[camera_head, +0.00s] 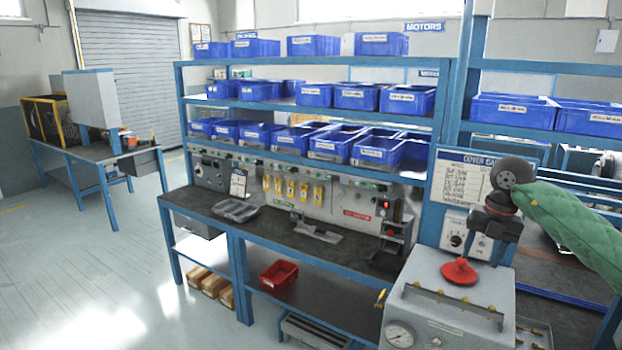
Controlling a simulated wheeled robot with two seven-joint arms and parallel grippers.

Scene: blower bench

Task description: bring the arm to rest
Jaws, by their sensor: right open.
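My right arm comes in from the right edge in a green quilted sleeve (575,222). Its dark right gripper (492,240) hangs down at the wrist, above the grey test unit (430,285) and in front of the white control box on the post. The jaws are small and dark here; they are open and I see nothing held between them. My left gripper and left arm are not in view.
A red knob (459,271) and a pressure gauge (399,335) are on the grey unit below the gripper. A dark-topped workbench (270,225) stands left of it, under shelves of blue bins (375,151). Open floor (80,250) lies at left.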

